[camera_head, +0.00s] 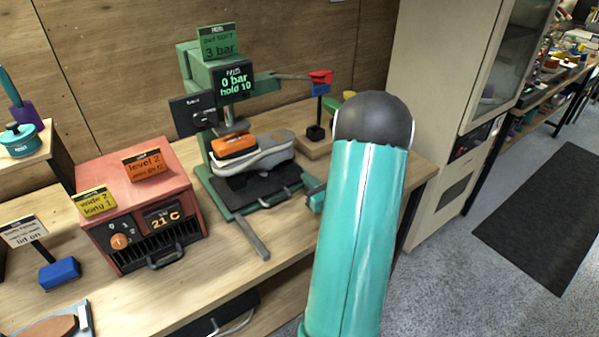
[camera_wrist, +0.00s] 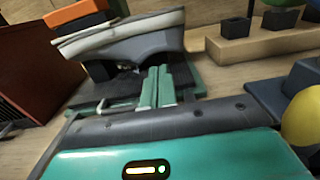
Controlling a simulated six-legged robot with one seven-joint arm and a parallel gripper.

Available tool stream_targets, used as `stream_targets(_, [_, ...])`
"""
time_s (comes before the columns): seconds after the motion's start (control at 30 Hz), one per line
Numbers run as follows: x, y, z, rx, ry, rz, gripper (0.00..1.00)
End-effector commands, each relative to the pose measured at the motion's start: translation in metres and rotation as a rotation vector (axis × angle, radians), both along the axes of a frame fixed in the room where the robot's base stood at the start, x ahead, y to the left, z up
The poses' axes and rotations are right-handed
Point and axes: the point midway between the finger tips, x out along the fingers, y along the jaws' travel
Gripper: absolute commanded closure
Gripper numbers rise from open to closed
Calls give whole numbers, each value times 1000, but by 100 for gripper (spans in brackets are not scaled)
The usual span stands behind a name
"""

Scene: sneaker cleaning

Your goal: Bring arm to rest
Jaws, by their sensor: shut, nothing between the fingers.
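My gripper (camera_wrist: 157,85) shows in the wrist view with its two teal fingers together and nothing between them. Its tips are in front of the grey sneaker (camera_wrist: 120,42), which sits on the dark plate of the green press; I cannot tell if they touch anything. In the head view, my teal arm with its dark rounded joint stands upright right of the press and hides most of the gripper. Only a small teal part shows at its left edge. The sneaker (camera_head: 255,160) has an orange block (camera_head: 234,146) on top.
The green press (camera_head: 203,150) has a display reading 0 bar, hold 10. A red heater box (camera_head: 140,205) reading 21 C stands left of it on the wooden bench (camera_head: 190,290). A wooden block with dark holders (camera_wrist: 265,42) is at right. A tall cabinet (camera_head: 430,75) stands beyond the bench.

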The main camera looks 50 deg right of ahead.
Motion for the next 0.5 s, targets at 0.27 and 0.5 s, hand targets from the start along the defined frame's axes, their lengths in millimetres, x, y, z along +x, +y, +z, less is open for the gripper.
stream_targets(0.27, [-20,6,0,0,0,0,100])
stream_targets(0.5, [-19,8,1,-3,1,6,100])
